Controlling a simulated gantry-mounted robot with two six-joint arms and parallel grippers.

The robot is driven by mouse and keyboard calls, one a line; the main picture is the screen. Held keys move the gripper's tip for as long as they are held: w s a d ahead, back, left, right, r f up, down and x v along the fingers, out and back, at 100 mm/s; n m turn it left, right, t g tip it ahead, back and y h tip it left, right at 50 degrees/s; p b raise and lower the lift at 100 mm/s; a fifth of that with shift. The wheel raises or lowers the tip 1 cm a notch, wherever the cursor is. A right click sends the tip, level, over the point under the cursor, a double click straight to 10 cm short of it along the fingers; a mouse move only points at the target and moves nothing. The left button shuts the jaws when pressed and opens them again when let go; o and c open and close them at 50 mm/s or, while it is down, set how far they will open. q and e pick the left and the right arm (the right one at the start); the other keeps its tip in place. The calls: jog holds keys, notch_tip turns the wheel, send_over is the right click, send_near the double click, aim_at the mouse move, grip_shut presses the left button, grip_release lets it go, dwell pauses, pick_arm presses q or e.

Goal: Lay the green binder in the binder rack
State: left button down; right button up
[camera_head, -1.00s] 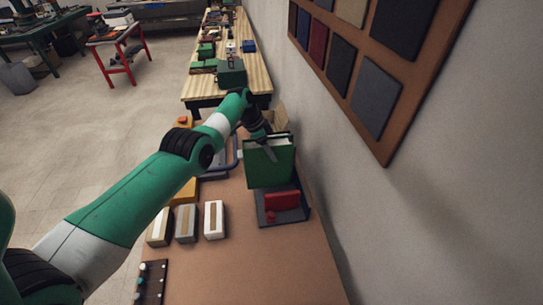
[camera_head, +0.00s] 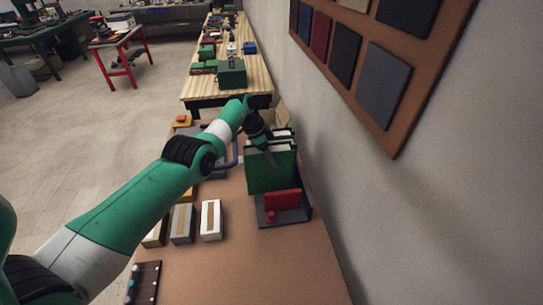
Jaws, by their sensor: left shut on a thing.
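The green binder (camera_head: 270,175) stands upright with its broad green face toward me and its white page edges on top. My left gripper (camera_head: 268,153) is shut on its upper left edge. The binder is just behind a dark tray-like holder with a red block, which appears to be the binder rack (camera_head: 299,217). A second pale band (camera_head: 284,134) shows behind the binder. My right gripper is not in view.
Several small pale blocks (camera_head: 211,219) stand left of the rack on the brown table (camera_head: 230,265). A dark strip with knobs (camera_head: 145,283) lies at the near left. The wall with a swatch board (camera_head: 384,85) is close on the right. The table's near middle is clear.

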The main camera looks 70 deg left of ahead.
pick_arm(q)
jog(key=shift+f+b, duration=1.55)
jog(key=shift+f, duration=0.45)
jog(key=shift+c, duration=0.8)
grip_release()
jog(key=shift+o, duration=0.8)
jog(key=shift+p+v, duration=4.6)
jog(key=shift+v, duration=1.2)
